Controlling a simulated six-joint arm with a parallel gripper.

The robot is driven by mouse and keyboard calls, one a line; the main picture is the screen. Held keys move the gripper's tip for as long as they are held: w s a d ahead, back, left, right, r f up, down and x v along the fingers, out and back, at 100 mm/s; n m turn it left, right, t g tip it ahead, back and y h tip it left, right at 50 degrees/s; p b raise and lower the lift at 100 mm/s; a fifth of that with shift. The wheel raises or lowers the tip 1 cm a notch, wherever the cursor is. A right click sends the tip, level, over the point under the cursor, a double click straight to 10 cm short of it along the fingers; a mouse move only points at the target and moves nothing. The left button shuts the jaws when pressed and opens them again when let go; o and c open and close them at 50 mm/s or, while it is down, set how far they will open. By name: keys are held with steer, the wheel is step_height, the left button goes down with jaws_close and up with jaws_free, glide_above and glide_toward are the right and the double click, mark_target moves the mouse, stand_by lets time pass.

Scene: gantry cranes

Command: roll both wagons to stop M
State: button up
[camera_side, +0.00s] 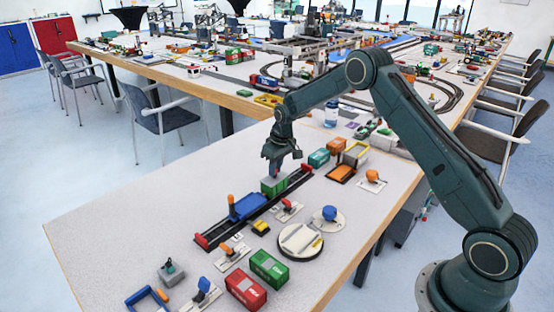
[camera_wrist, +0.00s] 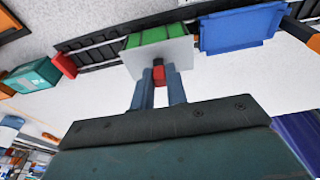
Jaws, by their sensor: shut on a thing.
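A dark track (camera_side: 220,233) runs diagonally across the near table, with a red block at each end. The green wagon (camera_side: 272,187) stands on it toward the far right end. The blue wagon (camera_side: 249,206), with an orange post, stands beside it toward the near left. My gripper (camera_side: 276,173) is above the green wagon, shut on its red knob (camera_wrist: 158,73). The wrist view shows the green wagon (camera_wrist: 160,36) with a pale plate under the knob, and the blue wagon (camera_wrist: 240,28) right of it with a small gap. I cannot make out a mark for stop M.
Past the far red end block (camera_wrist: 65,68) stands a teal container (camera_side: 318,158). An orange block (camera_side: 337,145) is near it. Right of the track are a round white turntable (camera_side: 300,241) and a blue knob (camera_side: 329,213). Red (camera_side: 245,289) and green (camera_side: 269,267) containers stand in front.

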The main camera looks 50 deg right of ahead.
steer(key=shift+w+a+r, duration=0.1)
steer(key=shift+a+r, duration=0.05)
steer(key=shift+a, duration=4.95)
steer(key=o, duration=0.6)
steer(key=shift+o, duration=1.2)
steer(key=shift+d, duration=0.1)
step_height(320, 180, up, 7)
